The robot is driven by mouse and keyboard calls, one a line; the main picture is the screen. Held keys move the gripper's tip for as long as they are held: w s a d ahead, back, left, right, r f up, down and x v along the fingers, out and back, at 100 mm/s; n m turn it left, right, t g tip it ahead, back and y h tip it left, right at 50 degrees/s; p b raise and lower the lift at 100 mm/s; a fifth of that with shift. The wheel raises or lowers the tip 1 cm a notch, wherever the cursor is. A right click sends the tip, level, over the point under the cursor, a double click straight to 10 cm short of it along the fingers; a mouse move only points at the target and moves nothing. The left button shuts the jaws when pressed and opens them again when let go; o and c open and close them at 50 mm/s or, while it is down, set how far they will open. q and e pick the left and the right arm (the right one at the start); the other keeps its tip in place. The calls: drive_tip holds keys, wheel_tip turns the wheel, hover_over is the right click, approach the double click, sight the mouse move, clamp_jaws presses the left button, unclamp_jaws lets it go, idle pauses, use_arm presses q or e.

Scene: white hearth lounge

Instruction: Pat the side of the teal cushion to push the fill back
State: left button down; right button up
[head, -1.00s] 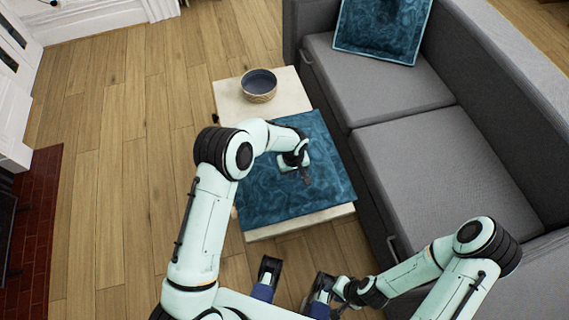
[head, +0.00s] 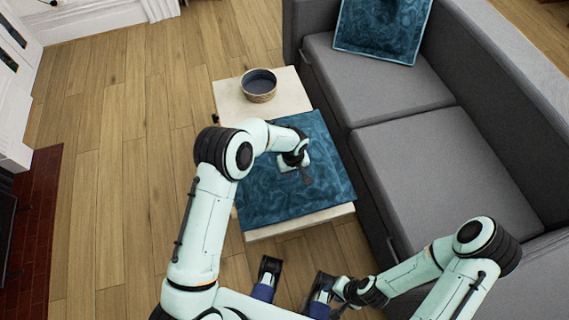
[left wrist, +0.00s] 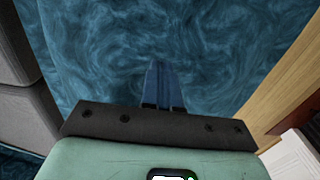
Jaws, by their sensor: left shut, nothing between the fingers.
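The teal cushion (head: 268,196) with a swirled pattern lies flat on a low pale table (head: 300,223) in the head view. My left gripper (head: 307,178) is over the cushion's right half, pointing down, and my left arm hides part of the cushion. In the left wrist view the swirled teal fabric (left wrist: 230,50) fills most of the picture. The closed blue fingers (left wrist: 163,85) are in front of it with nothing between them. I cannot tell whether they touch the fabric. My right gripper (head: 338,300) is low near the front, away from the cushion; its jaws are unclear.
A bowl (head: 259,86) with a dark inside stands on the table's far end, beyond the cushion. A grey sofa (head: 440,150) runs along the right of the table. A similar teal cushion (head: 383,28) leans on its far end. Wooden floor (head: 110,150) is clear on the left.

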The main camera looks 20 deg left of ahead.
use_arm(q)
drive_tip(key=shift+f, duration=0.2)
drive_tip(key=shift+f+b, duration=0.75)
drive_tip(key=shift+f, duration=0.05)
drive_tip(key=shift+r, duration=0.1)
wheel_tip(320, 180, up, 9)
drive_tip(key=p, duration=0.5)
idle(0.6)
